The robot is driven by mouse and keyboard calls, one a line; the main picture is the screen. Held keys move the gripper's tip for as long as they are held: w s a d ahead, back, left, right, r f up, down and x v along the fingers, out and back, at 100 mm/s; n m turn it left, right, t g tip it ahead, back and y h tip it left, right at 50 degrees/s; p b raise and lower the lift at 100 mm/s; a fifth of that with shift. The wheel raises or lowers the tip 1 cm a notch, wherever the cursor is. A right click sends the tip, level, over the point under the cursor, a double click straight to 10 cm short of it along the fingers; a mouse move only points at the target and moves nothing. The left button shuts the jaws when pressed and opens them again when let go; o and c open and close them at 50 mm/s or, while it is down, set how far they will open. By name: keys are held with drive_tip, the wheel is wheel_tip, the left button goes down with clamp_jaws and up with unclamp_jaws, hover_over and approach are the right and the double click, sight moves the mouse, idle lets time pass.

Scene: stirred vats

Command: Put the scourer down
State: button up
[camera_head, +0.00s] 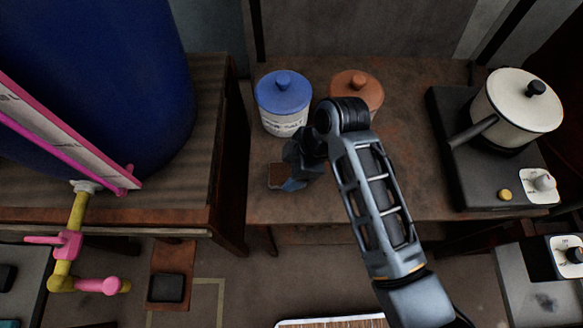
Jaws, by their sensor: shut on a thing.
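My gripper (297,166) is at the end of my arm, low over the brown table (420,192), in front of the blue-lidded jar. It is shut on what looks like the scourer (280,176), a small brown block showing at the left of the fingers. A bluish patch shows just below the fingers; I cannot tell whether it belongs to the scourer. The gripper hides part of the block. I cannot tell whether the scourer touches the table top.
A blue-lidded jar (283,102) and an orange lidded jar (358,88) stand behind my gripper. A white pot (518,104) sits on a black hob (468,175) at right. A large blue vat (90,80) is at left. The table is clear between arm and hob.

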drive_tip(key=shift+f, duration=0.35)
drive_tip(key=shift+f, duration=0.15)
drive_tip(key=o, duration=1.1)
drive_tip(key=v, duration=1.2)
drive_tip(key=shift+r, duration=0.25)
drive_tip(key=shift+f, duration=0.1)
